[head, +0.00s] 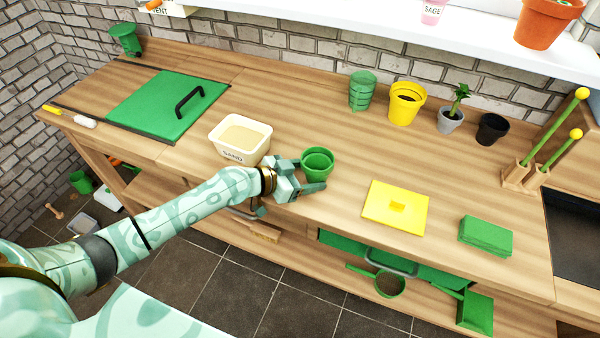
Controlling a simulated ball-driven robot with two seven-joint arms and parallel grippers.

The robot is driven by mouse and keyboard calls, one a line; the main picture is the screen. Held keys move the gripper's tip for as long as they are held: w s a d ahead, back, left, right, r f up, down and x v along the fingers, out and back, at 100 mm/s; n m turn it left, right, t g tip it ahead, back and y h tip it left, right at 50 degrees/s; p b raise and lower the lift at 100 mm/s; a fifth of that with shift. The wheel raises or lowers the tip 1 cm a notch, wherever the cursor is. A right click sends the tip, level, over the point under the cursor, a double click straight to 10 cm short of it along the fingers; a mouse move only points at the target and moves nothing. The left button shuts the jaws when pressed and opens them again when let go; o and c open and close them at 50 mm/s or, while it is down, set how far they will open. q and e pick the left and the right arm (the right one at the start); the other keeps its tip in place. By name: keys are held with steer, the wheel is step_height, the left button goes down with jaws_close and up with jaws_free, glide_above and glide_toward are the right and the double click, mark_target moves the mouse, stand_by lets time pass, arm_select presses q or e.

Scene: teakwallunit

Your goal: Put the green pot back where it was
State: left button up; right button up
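A green pot (318,165) is near the front edge of the wooden bench, upright with its open top facing up. My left gripper (306,178) reaches in from the left with its fingers on either side of this pot. I see no clear gap between fingers and pot, so it appears shut on it. I cannot tell whether the pot's base touches the bench. A stack of similar green pots (362,92) stands at the back of the bench, left of a yellow pot (405,104). My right gripper is not in view.
A sand tub (240,157) stands close left of the gripper. A yellow lidded plate (395,222) and green block (486,236) lie to the right. A grey plant pot (450,122) and black pot (491,129) stand behind. The bench between pot and stack is clear.

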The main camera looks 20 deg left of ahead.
arm_select(q)
steer(key=shift+s+d+f+p, duration=0.2)
steer(key=shift+s+f+p, duration=0.1)
steer(key=shift+s, duration=0.1)
steer(key=shift+r+p, duration=0.4)
steer(key=shift+p, duration=0.2)
steer(key=b+v, duration=0.3)
steer(key=v, duration=1.3)
steer(key=shift+w+a+r, duration=0.2)
steer(key=shift+w+r, duration=0.1)
steer(key=shift+w, duration=0.05)
